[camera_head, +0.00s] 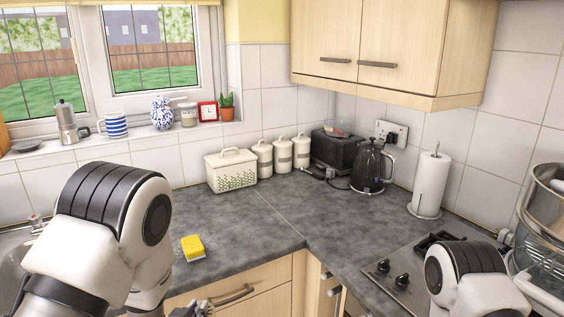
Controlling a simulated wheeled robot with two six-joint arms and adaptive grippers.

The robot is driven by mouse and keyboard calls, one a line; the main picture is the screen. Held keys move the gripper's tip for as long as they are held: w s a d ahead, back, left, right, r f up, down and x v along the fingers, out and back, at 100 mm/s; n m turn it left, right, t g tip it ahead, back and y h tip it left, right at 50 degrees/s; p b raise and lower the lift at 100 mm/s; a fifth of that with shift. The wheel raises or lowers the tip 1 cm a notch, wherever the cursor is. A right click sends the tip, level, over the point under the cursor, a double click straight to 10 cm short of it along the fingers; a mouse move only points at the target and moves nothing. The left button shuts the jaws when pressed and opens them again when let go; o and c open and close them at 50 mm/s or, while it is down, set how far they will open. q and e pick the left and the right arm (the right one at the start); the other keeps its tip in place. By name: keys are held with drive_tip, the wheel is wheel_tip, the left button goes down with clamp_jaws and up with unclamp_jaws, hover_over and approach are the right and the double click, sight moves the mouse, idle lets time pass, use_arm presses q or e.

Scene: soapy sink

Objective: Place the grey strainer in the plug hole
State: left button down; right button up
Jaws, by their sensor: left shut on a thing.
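My left gripper (193,309) shows only in part at the bottom edge, in front of the wooden drawer. It is shut on a small grey thing that looks like the grey strainer (205,307), mostly cut off by the frame. The metal sink (10,262) shows at the left edge, largely behind my left arm. The plug hole is hidden. My right arm comes in at the lower right, and its gripper is out of view.
A yellow sponge (193,247) lies on the grey worktop (240,225) near its front edge. A tap (36,222) stands by the sink. A bread bin (231,172), canisters, a kettle (371,168) and a paper towel roll (430,185) stand at the back. A hob (400,275) is right.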

use_arm(q)
drive_tip(key=s, duration=0.3)
drive_tip(key=shift+a+f+n+y, duration=0.1)
drive_tip(key=shift+f+n+y, duration=0.2)
drive_tip(key=shift+f, duration=0.1)
drive_tip(key=s+f, duration=0.4)
drive_tip(key=f, duration=0.1)
drive_tip(key=shift+s+a, duration=0.15)
drive_tip(key=shift+f, duration=0.15)
